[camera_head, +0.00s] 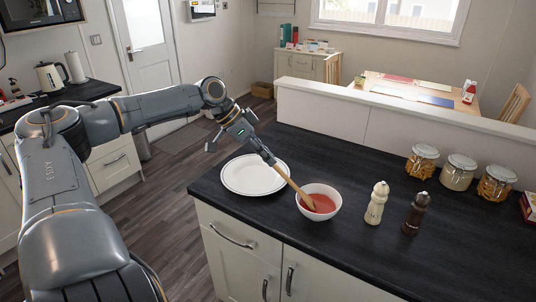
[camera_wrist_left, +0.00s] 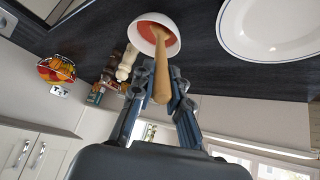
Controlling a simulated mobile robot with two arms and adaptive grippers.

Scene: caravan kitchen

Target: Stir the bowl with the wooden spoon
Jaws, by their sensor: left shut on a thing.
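A white bowl (camera_head: 331,191) with red contents stands on the dark counter, right of a white plate. It also shows in the left wrist view (camera_wrist_left: 172,29), ahead of my fingers. My left gripper (camera_head: 268,156) is shut on the wooden spoon (camera_head: 291,183), near the upper end of its handle. The spoon slants down to the right, and its lower end is in the red contents. In the left wrist view the spoon's handle (camera_wrist_left: 161,72) runs between my left fingers (camera_wrist_left: 160,82). My right gripper does not show.
The white plate (camera_head: 254,174) lies left of the bowl. A cream mill (camera_head: 376,203) and a dark brown mill (camera_head: 416,213) stand to its right. Several glass jars (camera_head: 458,172) stand at the back right, near a low white wall (camera_head: 380,128). The counter's front right is clear.

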